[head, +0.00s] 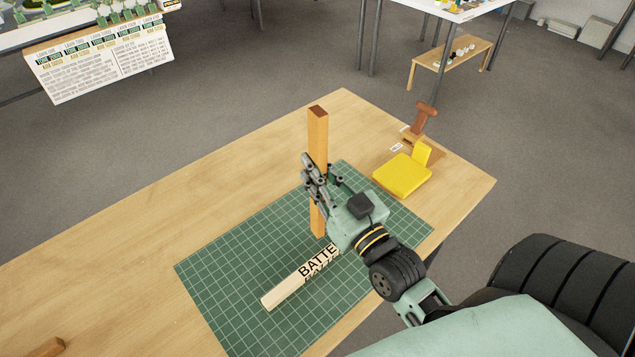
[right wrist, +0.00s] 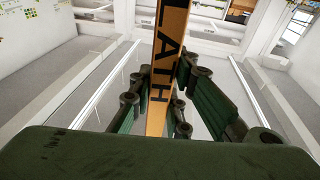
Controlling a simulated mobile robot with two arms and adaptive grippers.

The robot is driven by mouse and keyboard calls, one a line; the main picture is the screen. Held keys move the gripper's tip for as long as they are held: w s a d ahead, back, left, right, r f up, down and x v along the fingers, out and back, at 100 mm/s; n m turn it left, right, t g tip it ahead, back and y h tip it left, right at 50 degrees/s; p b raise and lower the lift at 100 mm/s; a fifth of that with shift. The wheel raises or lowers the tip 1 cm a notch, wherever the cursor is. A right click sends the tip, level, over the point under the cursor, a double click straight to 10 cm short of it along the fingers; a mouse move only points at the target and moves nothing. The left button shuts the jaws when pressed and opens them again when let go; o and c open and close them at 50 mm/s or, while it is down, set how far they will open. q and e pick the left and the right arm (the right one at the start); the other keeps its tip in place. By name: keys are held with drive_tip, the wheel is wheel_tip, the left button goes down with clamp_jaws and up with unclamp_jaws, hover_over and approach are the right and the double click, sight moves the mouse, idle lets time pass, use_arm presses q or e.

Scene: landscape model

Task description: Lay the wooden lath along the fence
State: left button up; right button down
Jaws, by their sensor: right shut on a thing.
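The wooden lath (head: 318,135) is an orange-brown bar standing upright over the green cutting mat. My right gripper (head: 320,178) is shut around its middle, with lath showing above and below the fingers. In the right wrist view the lath (right wrist: 169,45) runs between the fingers, and the lettering LATH shows on its face. I cannot tell whether its lower end touches the mat. I cannot pick out a fence for certain. My left gripper is not in view.
A pale bar lettered BATTE (head: 290,283) lies on the cutting mat (head: 225,270), partly hidden by my right gripper. A yellow block (head: 402,176) and a brown-handled thing (head: 423,120) stand at the table's right. A wooden piece (head: 47,347) is at lower left. The table's left is mostly clear.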

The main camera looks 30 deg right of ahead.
wheel_tip(320, 180, down, 4)
drive_tip(key=shift+f, duration=0.15)
drive_tip(key=c, duration=1.7)
unclamp_jaws()
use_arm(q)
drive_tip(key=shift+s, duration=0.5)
use_arm(e)
drive_tip(key=shift+o, duration=0.2)
